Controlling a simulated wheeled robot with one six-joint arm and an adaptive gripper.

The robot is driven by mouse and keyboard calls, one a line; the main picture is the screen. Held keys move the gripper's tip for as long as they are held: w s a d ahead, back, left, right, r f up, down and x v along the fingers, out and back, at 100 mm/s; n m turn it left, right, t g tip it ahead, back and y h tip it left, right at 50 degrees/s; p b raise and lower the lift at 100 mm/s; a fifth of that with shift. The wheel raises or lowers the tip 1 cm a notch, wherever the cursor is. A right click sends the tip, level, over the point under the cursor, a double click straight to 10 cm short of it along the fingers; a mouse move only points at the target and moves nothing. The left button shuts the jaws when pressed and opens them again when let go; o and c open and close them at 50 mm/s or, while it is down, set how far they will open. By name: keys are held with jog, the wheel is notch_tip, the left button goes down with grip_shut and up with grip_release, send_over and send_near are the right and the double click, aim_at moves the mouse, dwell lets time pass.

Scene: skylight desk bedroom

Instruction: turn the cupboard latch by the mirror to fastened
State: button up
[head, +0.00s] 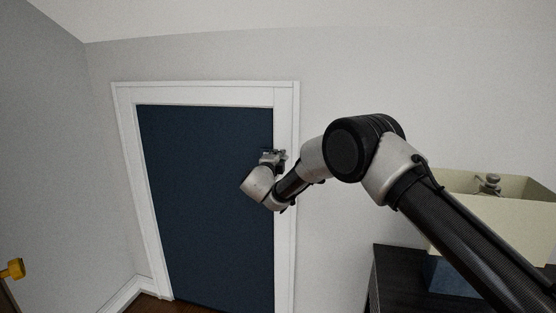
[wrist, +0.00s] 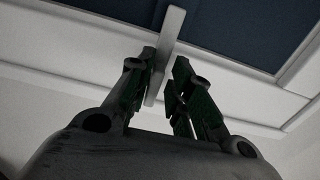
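The cupboard door (head: 205,200) is a dark blue panel in a white frame, and it looks shut. The latch (wrist: 173,25) is a plain grey bar in the wrist view, lying across the edge between the blue panel and the white frame. My gripper (wrist: 164,58) has its two fingers on either side of the bar, with a narrow gap showing on the right side, so it does not look clamped. In the head view my gripper (head: 273,157) is at the door's right edge and hides the latch. No mirror shows.
A dark cabinet (head: 391,262) stands at the right, with a cream lampshade (head: 500,215) above a blue base by it. A yellow knob (head: 13,269) shows at the lower left. The wall between door and cabinet is bare.

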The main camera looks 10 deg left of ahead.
jog(key=shift+f, duration=0.15)
jog(key=s, duration=1.2)
jog(key=shift+a, duration=0.15)
